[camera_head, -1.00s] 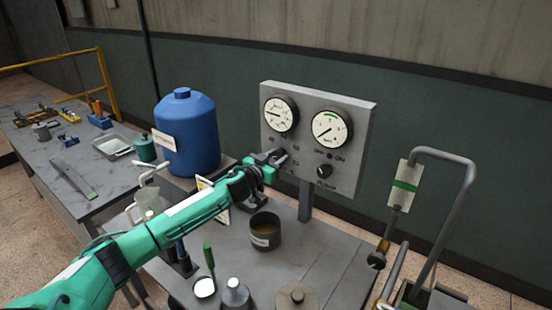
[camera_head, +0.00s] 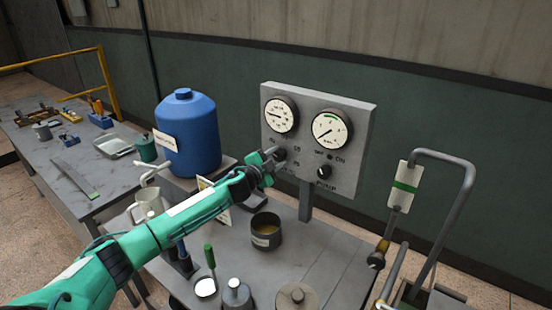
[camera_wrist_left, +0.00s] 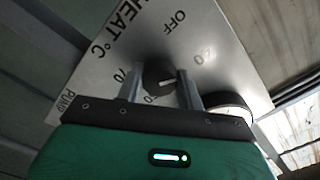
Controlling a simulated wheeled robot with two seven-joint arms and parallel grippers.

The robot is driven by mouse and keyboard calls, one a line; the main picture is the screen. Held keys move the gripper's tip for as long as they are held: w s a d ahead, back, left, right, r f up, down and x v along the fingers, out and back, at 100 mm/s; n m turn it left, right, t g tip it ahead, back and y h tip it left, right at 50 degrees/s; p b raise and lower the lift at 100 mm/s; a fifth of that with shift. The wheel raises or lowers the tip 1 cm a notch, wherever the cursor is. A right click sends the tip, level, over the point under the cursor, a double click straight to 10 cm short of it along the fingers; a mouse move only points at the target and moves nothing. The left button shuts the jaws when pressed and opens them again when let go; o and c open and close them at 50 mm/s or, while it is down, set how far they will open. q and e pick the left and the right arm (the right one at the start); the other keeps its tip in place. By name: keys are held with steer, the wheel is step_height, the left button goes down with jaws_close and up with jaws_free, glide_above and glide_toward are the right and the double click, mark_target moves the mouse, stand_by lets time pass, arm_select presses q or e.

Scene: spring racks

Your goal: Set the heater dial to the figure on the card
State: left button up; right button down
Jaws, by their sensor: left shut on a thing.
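The grey panel (camera_head: 345,98) stands on a post at the back of the bench. Its heater dial is a dark knob (camera_wrist_left: 159,74) under the words HEAT °C in the left wrist view. Figures including 70 and OFF ring it; some are partly hidden. A pale mark shows on the knob, but I cannot tell which figure it points to. My left gripper (camera_head: 272,157) is at the panel's lower left, with its fingers (camera_wrist_left: 161,88) shut on the knob's sides. A pale card (camera_head: 206,184) stands partly behind my left arm; its figure is unreadable. My right gripper is out of view.
Two round gauges (camera_head: 330,128) and a PUMP knob (camera_head: 324,171) share the panel. A blue drum (camera_head: 188,142) stands to the left, a dark pot (camera_head: 266,232) below. A bent grey pipe (camera_head: 466,190) rises at the right.

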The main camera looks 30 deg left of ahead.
arm_select(q)
steer(key=m, duration=0.3)
steer(key=shift+r+m, duration=0.1)
steer(key=shift+m, duration=0.3)
steer(key=m, duration=0.3)
steer(key=shift+m, duration=0.3)
steer(key=m+p, duration=0.1)
steer(key=m, duration=0.3)
steer(key=shift+m, duration=0.7)
steer(key=o, duration=1)
steer(key=shift+s, duration=0.1)
